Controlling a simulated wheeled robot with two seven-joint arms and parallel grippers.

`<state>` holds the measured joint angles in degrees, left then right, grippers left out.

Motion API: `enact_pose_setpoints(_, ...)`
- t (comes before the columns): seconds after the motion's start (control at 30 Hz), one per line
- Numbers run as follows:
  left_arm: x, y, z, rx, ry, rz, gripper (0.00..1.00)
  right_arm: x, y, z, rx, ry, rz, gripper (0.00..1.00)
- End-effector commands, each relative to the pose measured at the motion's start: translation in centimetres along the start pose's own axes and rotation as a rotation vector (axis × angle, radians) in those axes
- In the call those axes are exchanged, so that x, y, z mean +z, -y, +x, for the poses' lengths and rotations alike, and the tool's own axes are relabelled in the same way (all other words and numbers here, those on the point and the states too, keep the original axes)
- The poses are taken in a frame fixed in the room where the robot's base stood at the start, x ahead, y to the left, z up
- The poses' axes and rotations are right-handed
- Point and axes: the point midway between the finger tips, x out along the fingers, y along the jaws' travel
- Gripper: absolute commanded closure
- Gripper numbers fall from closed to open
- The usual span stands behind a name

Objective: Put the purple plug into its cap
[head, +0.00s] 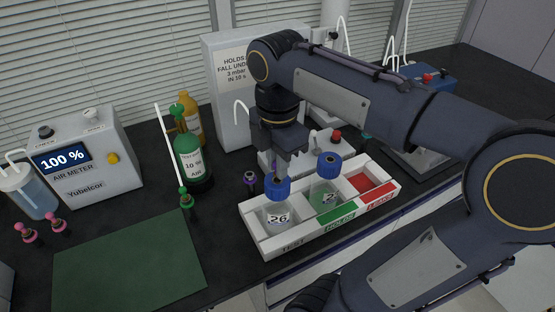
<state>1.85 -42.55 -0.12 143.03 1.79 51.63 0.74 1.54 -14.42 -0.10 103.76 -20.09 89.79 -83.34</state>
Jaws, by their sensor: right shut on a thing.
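My right gripper (282,172) points down just above the blue cap (277,187) of a clear bottle (277,214) marked 26. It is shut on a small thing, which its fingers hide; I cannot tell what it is. Whether it touches the cap is also unclear. A small purple plug (250,180) with a dark body stands on the bench just left of the white tray (292,241). The bottle stands in the tray's left compartment. A second bottle with a blue cap (328,165) stands in the middle, green compartment. My left gripper is not in view.
The tray's red compartment (361,183) is empty. Green and amber bottles (193,160) stand behind, left of a grey box (228,90). An air meter (88,155) and two pink plugs (56,224) are at the left. A green plug (187,202) stands near the clear green mat (130,265).

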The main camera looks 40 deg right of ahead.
Motion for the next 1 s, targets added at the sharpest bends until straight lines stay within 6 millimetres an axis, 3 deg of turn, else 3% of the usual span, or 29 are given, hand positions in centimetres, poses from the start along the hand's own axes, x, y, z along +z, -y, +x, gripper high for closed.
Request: enact_pose_setpoints(1.0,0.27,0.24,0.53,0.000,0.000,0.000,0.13,0.02,0.01,1.10,-0.001,0.000,0.000,1.00)
